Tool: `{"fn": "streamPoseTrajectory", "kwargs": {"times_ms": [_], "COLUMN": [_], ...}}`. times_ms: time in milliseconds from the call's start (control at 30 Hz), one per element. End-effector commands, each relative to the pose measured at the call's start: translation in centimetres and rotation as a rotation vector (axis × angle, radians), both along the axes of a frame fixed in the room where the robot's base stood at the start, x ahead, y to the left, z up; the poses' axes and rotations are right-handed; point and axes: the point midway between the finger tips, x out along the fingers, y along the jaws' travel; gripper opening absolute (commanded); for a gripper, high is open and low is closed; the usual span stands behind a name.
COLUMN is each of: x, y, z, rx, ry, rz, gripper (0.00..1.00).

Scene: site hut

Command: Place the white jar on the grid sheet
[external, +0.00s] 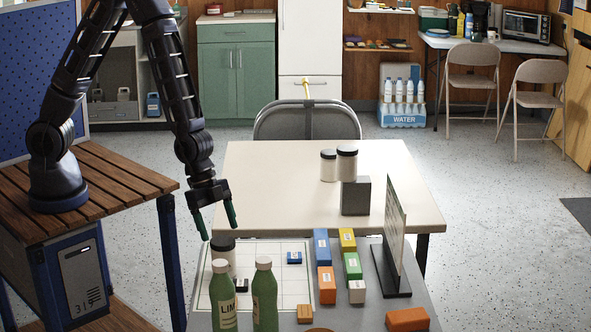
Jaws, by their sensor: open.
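A white jar with a dark lid (222,262) stands upright at the left part of the grid sheet (268,271), partly hidden by a green bottle in front. My gripper (216,219) is open, its green fingertips pointing down just above this jar's lid, with nothing seen between them. The grid sheet also bears a small blue block (294,257) and a small dark block (242,285).
Two green bottles (224,302) (264,298) stand in front of the jar. Several coloured blocks (322,246) lie right of the sheet, beside an upright panel on a dark base (394,240). A grey block (355,197) stands before the back jars. The cream table's left side is clear.

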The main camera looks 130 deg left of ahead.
Motion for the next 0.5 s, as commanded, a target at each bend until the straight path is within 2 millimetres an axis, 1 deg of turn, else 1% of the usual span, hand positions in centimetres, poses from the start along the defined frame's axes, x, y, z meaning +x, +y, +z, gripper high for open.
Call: {"fn": "streamPoseTrajectory", "kwargs": {"times_ms": [33, 100, 333, 500], "x": [-0.3, -0.8, -1.8, -2.3], "y": [0.1, 0.2, 0.1, 0.1], "z": [0.8, 1.7, 4.2, 5.6], "rx": [0.001, 0.002, 0.001, 0.001], "ry": [-0.002, -0.001, -0.001, -0.001], "rz": [0.002, 0.002, 0.002, 0.003], "gripper": [0.79, 0.79, 0.79, 0.79]}}
